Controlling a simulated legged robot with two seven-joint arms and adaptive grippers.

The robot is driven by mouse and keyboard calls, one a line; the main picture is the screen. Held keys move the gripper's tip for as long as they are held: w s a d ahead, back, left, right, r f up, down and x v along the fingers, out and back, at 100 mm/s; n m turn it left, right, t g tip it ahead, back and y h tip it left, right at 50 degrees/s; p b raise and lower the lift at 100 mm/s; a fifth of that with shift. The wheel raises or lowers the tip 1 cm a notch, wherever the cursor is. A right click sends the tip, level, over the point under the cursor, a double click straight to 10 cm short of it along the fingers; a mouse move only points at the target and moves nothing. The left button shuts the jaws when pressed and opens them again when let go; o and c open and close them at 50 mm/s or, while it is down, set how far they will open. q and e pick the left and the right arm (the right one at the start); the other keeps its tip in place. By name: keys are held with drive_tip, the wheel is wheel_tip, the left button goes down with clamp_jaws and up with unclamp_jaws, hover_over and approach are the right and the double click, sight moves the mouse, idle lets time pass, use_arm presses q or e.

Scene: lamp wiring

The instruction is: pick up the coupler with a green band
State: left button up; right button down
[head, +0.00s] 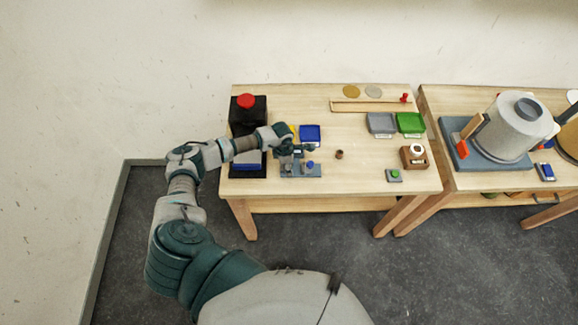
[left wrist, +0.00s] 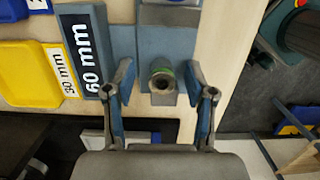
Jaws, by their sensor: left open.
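The coupler with a green band (left wrist: 161,79) is in the left wrist view, a short round piece with a dark hollow end and a green rim showing behind it. It stands at a blue-grey fixture (left wrist: 162,47), which also shows in the head view (head: 312,171). My left gripper (left wrist: 161,83) is open, with one finger on each side of the coupler and gaps between. In the head view my left gripper (head: 290,155) is over the left part of the table and hides the coupler. My right gripper is in neither view.
A blue bin (head: 310,133) and a yellow bin (left wrist: 28,72) lie near the gripper, beside a "60 mm" label plate (left wrist: 86,50). A black box with a red button (head: 246,101) stands at left. A small brown cylinder (head: 339,154) stands right of the fixture. The table's middle is mostly clear.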

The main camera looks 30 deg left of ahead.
use_arm(q)
clamp_jaws()
